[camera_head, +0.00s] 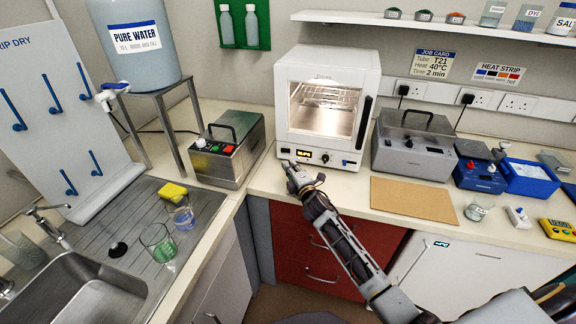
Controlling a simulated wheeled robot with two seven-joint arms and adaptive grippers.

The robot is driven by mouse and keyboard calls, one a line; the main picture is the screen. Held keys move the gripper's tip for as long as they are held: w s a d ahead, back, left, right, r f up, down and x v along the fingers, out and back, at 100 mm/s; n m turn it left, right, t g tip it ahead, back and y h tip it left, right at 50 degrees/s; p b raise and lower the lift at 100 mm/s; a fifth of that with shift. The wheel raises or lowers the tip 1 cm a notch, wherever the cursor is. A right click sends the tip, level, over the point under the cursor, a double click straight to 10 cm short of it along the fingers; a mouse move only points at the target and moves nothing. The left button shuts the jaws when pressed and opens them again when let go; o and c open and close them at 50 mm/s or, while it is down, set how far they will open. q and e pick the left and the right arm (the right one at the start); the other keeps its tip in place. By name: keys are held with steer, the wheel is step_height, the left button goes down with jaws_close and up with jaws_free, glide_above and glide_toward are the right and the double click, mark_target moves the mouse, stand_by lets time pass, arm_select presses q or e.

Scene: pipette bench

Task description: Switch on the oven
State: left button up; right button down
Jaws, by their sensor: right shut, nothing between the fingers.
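The oven (366,62) is a white box on the counter against the back wall. Its glass door is closed and the chamber behind it looks brightly lit, with a rack inside. Along its lower front runs a control strip with a small lit amber display (303,154) and dark knobs (325,157). My right gripper (291,166) is shut and empty, just in front of the lower left of this strip. I cannot tell whether its tips touch the panel. They partly hide the strip's left end. My left gripper is not in view.
A steel bath (222,160) with coloured buttons stands left of the oven. A grey lidded unit (413,155) stands to its right, with a bare brown board (412,194) in front. The sink (75,290) and glasses are at left.

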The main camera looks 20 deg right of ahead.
steer(key=shift+s+d, duration=0.25)
steer(key=shift+s, duration=0.5)
steer(key=shift+s+d+f, duration=0.1)
steer(key=shift+s+d, duration=0.2)
steer(key=shift+s, duration=0.4)
steer(key=shift+s+d, duration=0.2)
steer(key=shift+s, duration=0.55)
steer(key=shift+s+d, duration=0.3)
steer(key=shift+s, duration=0.65)
steer(key=shift+s+d+b, duration=0.1)
steer(key=shift+s+b, duration=0.1)
steer(key=shift+b, duration=0.1)
steer(key=shift+s, duration=0.25)
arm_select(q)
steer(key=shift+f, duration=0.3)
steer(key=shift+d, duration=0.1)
